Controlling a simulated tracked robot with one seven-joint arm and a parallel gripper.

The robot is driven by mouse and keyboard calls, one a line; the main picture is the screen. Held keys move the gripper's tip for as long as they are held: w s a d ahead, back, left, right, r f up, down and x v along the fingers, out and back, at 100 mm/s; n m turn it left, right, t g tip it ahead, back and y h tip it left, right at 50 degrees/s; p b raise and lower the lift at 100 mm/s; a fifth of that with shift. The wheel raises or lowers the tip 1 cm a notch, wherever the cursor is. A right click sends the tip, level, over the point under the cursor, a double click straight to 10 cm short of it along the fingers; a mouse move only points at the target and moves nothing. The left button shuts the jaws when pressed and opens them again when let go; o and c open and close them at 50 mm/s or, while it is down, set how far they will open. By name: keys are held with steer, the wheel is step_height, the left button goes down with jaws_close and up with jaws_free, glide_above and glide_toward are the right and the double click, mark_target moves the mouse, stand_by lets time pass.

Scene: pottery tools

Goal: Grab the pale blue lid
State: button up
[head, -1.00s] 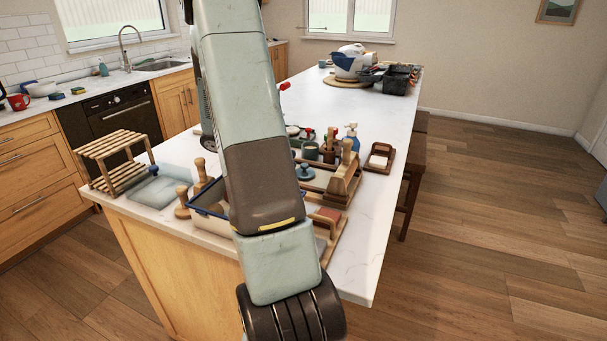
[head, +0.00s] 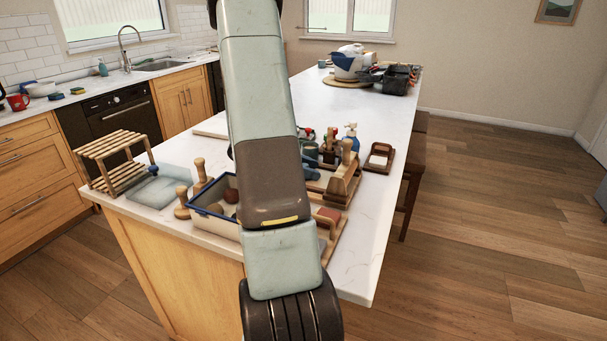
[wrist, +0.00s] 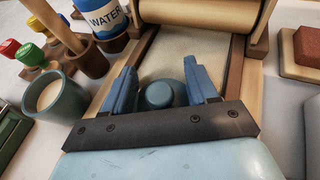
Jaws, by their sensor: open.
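The pale blue lid (wrist: 162,94) shows in the wrist view as a rounded blue-grey knob. It lies between the two blue fingers of my gripper (wrist: 160,70), over a wooden-edged board with a pale surface (wrist: 196,48). My gripper is open, with one finger on each side of the knob. I see a gap on both sides, and the lower part of the lid is hidden behind the dark bar of my gripper. In the head view my arm covers most of this spot, and only a small blue patch shows beside it.
In the wrist view a teal cup (wrist: 58,98), a wooden pot with a tool (wrist: 84,60) and a water bottle (wrist: 104,16) stand to the left. A wooden roller (wrist: 200,14) lies beyond the fingers. A reddish block (wrist: 306,46) sits right. A blue-rimmed bin (head: 212,222) stands left of my arm.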

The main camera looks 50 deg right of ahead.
steer(key=shift+c, duration=0.2)
jaws_close()
stand_by(0.3)
